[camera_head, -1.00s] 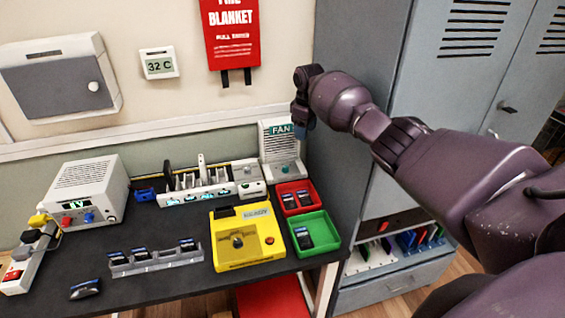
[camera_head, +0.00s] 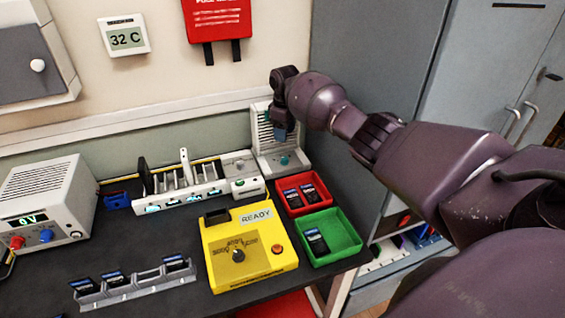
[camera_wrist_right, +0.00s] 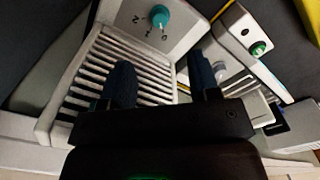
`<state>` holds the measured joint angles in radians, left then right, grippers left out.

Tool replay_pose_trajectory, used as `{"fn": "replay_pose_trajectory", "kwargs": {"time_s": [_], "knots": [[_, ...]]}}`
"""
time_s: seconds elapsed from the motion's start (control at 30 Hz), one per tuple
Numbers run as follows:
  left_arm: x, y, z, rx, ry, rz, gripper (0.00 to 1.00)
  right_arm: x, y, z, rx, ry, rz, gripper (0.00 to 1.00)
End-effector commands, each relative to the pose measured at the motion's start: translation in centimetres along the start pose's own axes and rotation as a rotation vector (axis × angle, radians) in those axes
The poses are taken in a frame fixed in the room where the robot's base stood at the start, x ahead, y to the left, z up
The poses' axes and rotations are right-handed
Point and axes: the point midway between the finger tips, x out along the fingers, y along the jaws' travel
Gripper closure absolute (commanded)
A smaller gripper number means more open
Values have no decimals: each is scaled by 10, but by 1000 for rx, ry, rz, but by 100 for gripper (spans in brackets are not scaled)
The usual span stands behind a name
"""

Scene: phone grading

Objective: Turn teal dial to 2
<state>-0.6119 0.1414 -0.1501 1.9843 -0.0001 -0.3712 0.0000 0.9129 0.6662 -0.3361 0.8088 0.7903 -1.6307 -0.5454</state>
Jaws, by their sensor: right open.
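The teal dial (camera_head: 284,160) sits low on the front of the white fan unit (camera_head: 262,135) at the back right of the bench. In the right wrist view the teal dial (camera_wrist_right: 160,16) shows near the top, with marks 2, 1 and 0 around it. Its pale pointer appears to face the 0, though it is small. My right gripper (camera_head: 281,132) hangs in front of the fan's grille, above the dial. In the wrist view its two dark fingers (camera_wrist_right: 161,70) are apart with nothing between them, clear of the dial. My left gripper is not in view.
A yellow tester (camera_head: 230,270) reading READY, a red tray (camera_head: 322,199) and a green tray (camera_head: 352,240) lie in front of the fan. A white rack (camera_head: 190,193) stands to its left. A grey locker (camera_head: 385,100) is close on the right.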

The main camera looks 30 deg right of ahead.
Motion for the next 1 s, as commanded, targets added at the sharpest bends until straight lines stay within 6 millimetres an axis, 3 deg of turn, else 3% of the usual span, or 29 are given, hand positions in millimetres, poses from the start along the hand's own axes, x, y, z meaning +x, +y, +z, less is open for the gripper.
{"fn": "replay_pose_trajectory", "kwargs": {"time_s": [0.27, 0.53, 0.73, 1.0], "knots": [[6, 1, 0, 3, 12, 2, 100, 15, 0, 0, 0, 0, 0, 44], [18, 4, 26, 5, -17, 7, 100, 58, 0, 1, 1, -6, -3, 44], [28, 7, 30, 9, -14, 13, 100, 92, 0, 1, 0, -6, -3, 44], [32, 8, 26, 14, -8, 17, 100, 108, 0, 0, 0, 0, 1, 44]]}}
